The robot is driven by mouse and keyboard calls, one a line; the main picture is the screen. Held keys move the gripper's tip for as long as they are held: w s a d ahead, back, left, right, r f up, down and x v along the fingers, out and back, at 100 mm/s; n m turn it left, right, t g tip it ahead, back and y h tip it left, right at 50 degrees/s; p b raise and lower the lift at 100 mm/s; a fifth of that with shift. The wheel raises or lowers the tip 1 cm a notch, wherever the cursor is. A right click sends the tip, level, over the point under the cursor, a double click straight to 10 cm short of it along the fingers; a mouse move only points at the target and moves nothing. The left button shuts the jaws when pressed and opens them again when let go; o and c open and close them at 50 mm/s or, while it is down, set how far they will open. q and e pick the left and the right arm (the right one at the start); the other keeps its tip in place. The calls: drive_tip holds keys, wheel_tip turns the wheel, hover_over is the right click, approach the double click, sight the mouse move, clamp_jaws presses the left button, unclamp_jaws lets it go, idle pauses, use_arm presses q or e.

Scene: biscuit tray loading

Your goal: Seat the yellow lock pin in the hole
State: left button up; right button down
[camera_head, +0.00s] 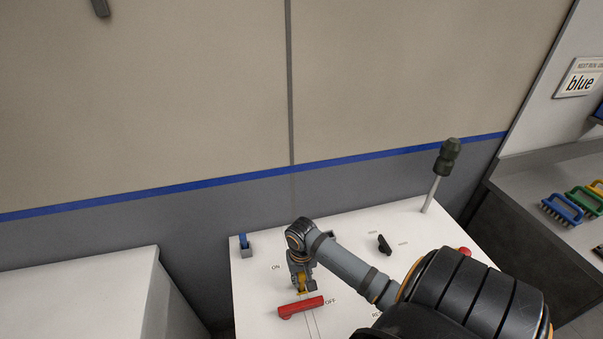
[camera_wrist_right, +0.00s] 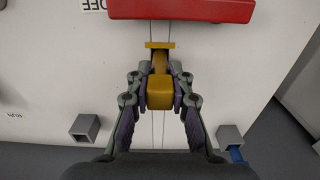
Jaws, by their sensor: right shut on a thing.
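The yellow lock pin (camera_wrist_right: 160,93) is between the fingers of my right gripper (camera_wrist_right: 159,80), which is shut on its block-shaped head. A flat yellow crosspiece shows at its far end, close to the red lever handle (camera_wrist_right: 182,9). In the head view the right gripper (camera_head: 301,283) is low over the white panel top, with the yellow pin (camera_head: 302,289) just behind the red handle (camera_head: 301,307). I cannot make out the hole, or whether the pin touches the panel. My left gripper is not in view.
Two grey square sockets stand on the panel, an open one (camera_wrist_right: 84,128) and one (camera_wrist_right: 230,137) with a blue piece (camera_wrist_right: 237,154) beside it. A black knob (camera_head: 384,243), a dark-handled upright lever (camera_head: 447,157) and a red button (camera_head: 465,252) are to the right. Brushes (camera_head: 562,209) lie beyond.

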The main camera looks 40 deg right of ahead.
sight(302, 284)
drive_tip(key=shift+f+b, duration=0.8)
drive_tip(key=shift+f, duration=1)
drive_tip(key=c, duration=1.1)
unclamp_jaws()
wheel_tip(302, 284, up, 11)
drive_tip(key=shift+r, duration=0.45)
